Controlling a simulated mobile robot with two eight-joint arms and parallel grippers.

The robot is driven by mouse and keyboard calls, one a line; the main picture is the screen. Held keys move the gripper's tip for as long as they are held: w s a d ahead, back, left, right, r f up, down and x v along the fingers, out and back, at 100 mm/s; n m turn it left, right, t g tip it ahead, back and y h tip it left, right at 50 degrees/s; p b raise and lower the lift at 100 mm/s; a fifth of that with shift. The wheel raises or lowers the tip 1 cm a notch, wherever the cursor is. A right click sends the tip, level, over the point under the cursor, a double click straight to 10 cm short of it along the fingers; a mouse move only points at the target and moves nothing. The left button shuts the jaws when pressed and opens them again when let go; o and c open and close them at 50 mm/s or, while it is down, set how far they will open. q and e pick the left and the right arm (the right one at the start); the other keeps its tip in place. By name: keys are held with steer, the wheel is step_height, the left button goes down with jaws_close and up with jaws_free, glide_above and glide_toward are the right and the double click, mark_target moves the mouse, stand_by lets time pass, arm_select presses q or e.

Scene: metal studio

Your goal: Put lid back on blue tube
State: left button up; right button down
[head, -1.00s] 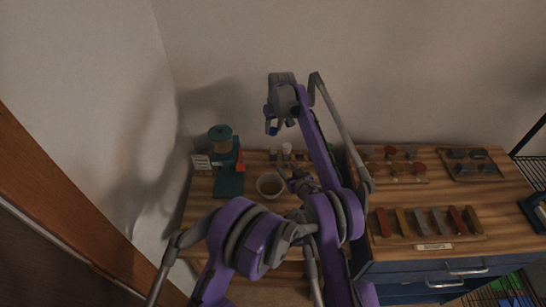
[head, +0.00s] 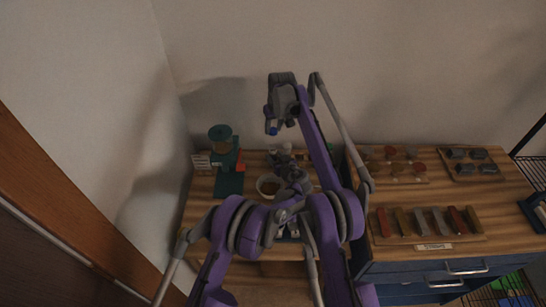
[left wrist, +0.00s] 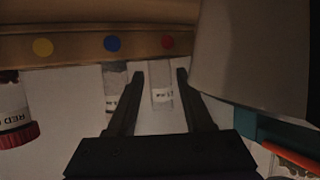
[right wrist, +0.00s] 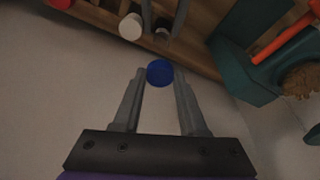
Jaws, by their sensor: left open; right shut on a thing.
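My right gripper (head: 271,122) is raised above the back of the table, shut on a blue lid (right wrist: 160,73). The lid also shows as a blue spot in the head view (head: 273,131). My left gripper (left wrist: 160,76) is open, low at a wooden rack (left wrist: 75,48) with yellow, blue and red dots. A clear labelled tube (left wrist: 162,96) shows between its fingers, below the red dot; I cannot tell whether they touch it. Another clear tube (left wrist: 114,84) is below the blue dot. The label writing is too small to read. In the head view my left arm hides most of the rack.
A red-lidded jar (left wrist: 14,112) stands left in the left wrist view. A white-topped container (right wrist: 131,27) is beside the left fingers. A bowl (head: 268,187) lies close to my left arm. A green machine (head: 228,178) stands at the left, and colored blocks (head: 428,221) at the right.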

arm_select(q)
jaws_close()
stand_by(1.4)
